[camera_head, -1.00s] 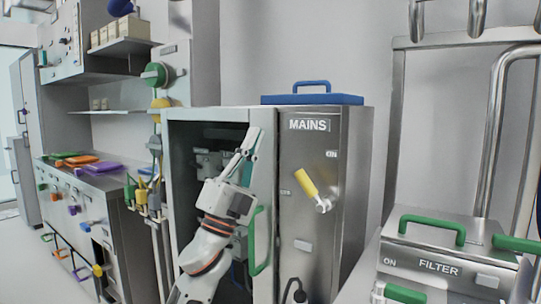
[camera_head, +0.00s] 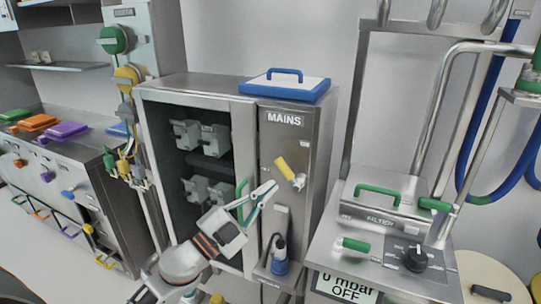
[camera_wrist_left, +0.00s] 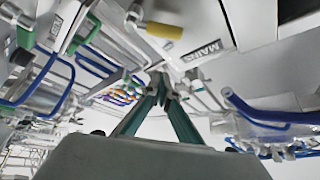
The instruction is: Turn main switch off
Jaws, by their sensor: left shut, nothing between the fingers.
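The main switch (camera_head: 284,168) is a yellow handle on a metal pivot, on the steel cabinet front below the MAINS label (camera_head: 285,119). The handle slants from its upper-left end down to the pivot at its right. It also shows in the left wrist view (camera_wrist_left: 161,31), beyond the fingertips. My left gripper (camera_head: 272,187) is shut and empty, in front of the cabinet, with its tips just below and left of the handle. In the left wrist view its fingers (camera_wrist_left: 161,78) meet at the tips. I cannot tell whether they touch the cabinet. My right gripper is not in view.
A green door handle (camera_head: 243,200) stands close behind my left gripper. A blue-rimmed lid (camera_head: 286,86) lies on the cabinet. A blue plug (camera_head: 280,258) is below the switch. The filter unit (camera_head: 385,212) stands to the right, a counter (camera_head: 75,150) to the left.

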